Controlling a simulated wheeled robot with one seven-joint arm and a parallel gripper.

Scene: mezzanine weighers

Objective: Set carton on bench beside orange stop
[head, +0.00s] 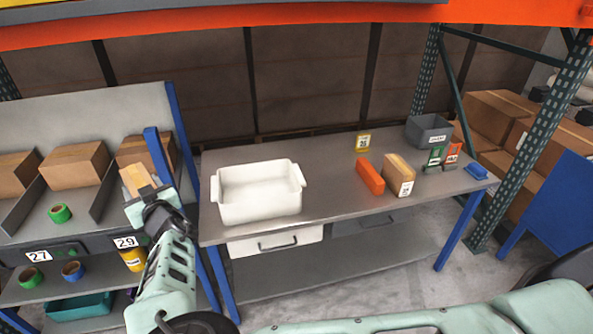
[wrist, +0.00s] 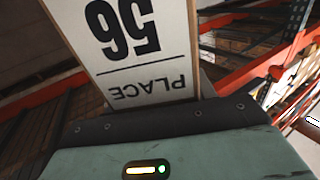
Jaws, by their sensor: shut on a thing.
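My gripper (head: 146,191) is shut on a small carton (head: 135,176), held in front of the left shelf unit, left of the bench. In the wrist view the carton (wrist: 138,45) fills the upper middle, its white label reading "PLACE 56" upside down. The orange stop (head: 370,176) is a bar lying on the grey bench (head: 330,207), well to the right of my gripper. Another brown carton (head: 398,173) with a white label stands close to the stop's right side.
A white tub (head: 260,195) stands on the bench's left part. Bare bench top lies between tub and stop. A grey bin (head: 428,131) and small green and orange boxes are farther right. A blue upright (head: 160,162) stands beside my gripper.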

